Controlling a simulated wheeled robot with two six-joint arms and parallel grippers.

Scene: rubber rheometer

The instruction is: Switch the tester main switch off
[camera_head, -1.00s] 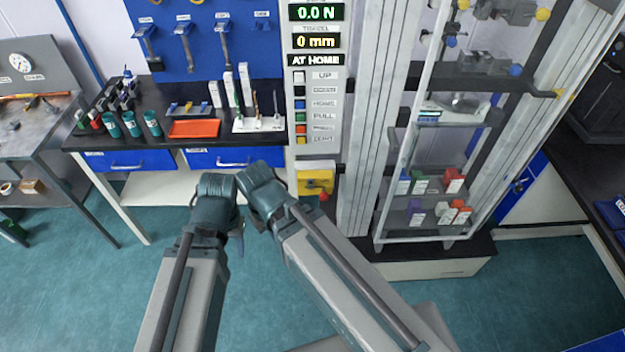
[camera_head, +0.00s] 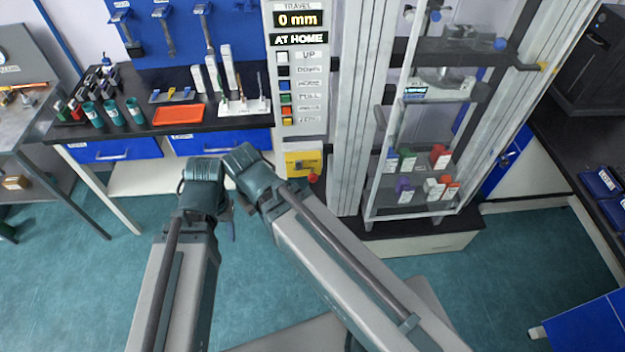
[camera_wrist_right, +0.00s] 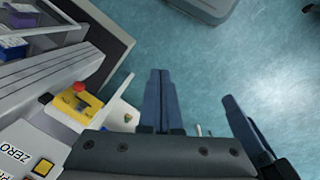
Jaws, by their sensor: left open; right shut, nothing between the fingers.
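The tester's grey front panel (camera_head: 299,105) carries a yellow box (camera_head: 303,160) with a red knob (camera_head: 313,178) at its lower right corner. The yellow box also shows in the right wrist view (camera_wrist_right: 68,112), with a small dark part on its face; I cannot tell any switch position. My right gripper (camera_wrist_right: 160,74) is shut and empty, over the floor to the right of the box and apart from it. In the head view its fingers are hidden behind the wrist. My left gripper (camera_head: 231,222) is open, mostly hidden below its wrist, left of the tester.
Colored buttons (camera_head: 285,98) line the panel above the box. A bench with blue drawers (camera_head: 115,150) stands left of the tester. A glazed frame with shelves (camera_head: 415,205) stands to the right.

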